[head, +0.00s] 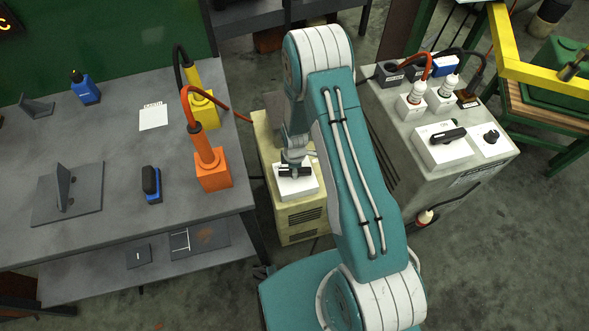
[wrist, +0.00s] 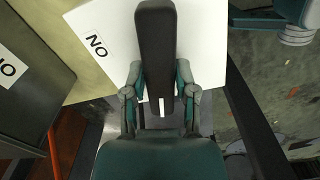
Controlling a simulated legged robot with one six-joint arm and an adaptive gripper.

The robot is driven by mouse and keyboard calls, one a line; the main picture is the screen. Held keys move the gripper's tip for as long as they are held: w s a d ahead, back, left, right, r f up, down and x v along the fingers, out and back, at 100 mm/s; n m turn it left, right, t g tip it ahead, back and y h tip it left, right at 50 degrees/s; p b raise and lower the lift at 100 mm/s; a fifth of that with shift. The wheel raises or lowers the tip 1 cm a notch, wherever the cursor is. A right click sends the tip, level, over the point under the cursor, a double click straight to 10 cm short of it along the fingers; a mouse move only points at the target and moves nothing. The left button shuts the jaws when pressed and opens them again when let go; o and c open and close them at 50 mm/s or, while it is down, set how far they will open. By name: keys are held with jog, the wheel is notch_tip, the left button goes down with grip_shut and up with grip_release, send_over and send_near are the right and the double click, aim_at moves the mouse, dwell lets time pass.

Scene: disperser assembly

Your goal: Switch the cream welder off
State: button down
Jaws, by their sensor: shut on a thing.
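The cream welder (head: 309,228) stands on the floor between the workbench and a larger grey cabinet. Its white switch plate (head: 305,186) carries a black switch handle (head: 285,172). My gripper (head: 295,155) comes down onto that handle from above; my arm hides part of the welder. In the wrist view my gripper (wrist: 158,72) is shut on the black handle (wrist: 155,40), one finger on each side. The handle runs up and down that picture. A label (wrist: 96,45) on the white plate, partly readable, lies left of the handle.
The grey cabinet (head: 405,130) on the right has its own black rotary handle (head: 448,136) and plugs with cables. The workbench (head: 110,215) on the left holds an orange plug block (head: 213,175), a yellow one (head: 205,112) and blue-based parts. Floor shows at front right.

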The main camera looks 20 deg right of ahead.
jog(key=shift+n, duration=1.6)
jog(key=shift+c, duration=2)
grip_release()
notch_tip(320, 180, up, 12)
jog(key=shift+w, duration=0.1)
